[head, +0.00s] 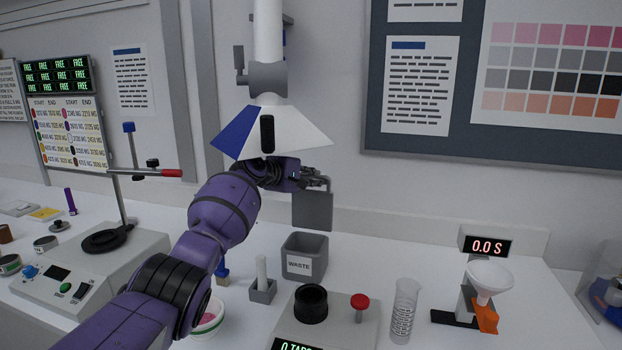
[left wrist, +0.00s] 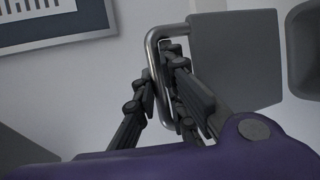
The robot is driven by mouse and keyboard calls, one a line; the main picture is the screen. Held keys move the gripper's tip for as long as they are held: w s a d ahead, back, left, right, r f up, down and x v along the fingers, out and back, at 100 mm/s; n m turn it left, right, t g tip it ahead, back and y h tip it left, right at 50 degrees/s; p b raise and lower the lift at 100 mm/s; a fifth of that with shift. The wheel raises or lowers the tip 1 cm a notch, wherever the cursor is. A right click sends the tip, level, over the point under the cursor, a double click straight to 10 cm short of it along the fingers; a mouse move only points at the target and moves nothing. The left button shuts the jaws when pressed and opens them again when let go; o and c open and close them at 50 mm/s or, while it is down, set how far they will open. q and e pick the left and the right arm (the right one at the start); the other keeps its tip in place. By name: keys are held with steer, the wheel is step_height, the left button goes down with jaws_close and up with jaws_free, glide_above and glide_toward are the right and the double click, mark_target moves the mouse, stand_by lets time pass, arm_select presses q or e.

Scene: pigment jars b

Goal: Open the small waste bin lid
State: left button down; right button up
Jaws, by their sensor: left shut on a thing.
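The small grey waste bin (head: 304,264) stands on the white bench with a "WASTE" label on its front, and its top is uncovered. Its lid (head: 313,212), a flat grey plate, stands upright above the back of the bin. I cannot tell whether its lower edge touches the rim. My left gripper (head: 318,183) is at the lid's upper edge. In the left wrist view the gripper (left wrist: 165,85) is shut on the lid's bent metal handle (left wrist: 153,42), with the lid plate (left wrist: 235,60) beside it and part of the bin at right. My right gripper is not in view.
A holder with a white stick (head: 262,275) stands left of the bin. A device with a black cup (head: 311,303) and red knob is in front. A clear cylinder (head: 404,310) and funnel scale (head: 488,280) stand right. A lamp-like hood (head: 272,130) hangs close above my gripper.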

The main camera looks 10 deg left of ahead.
arm_select(q)
steer(key=shift+d+r, duration=0.15)
steer(key=shift+d, duration=0.1)
steer(key=c, duration=1.8)
jaws_free()
steer(key=shift+s+a, duration=0.35)
steer(key=shift+s, duration=0.25)
steer(key=s+a, duration=0.1)
steer(key=s, duration=0.2)
steer(key=s+a, duration=0.2)
steer(key=s, duration=0.2)
steer(key=s+a, duration=0.2)
steer(key=s, duration=0.1)
steer(key=shift+s+a+r, duration=0.1)
steer(key=shift+s+a, duration=0.1)
steer(key=shift+s, duration=0.15)
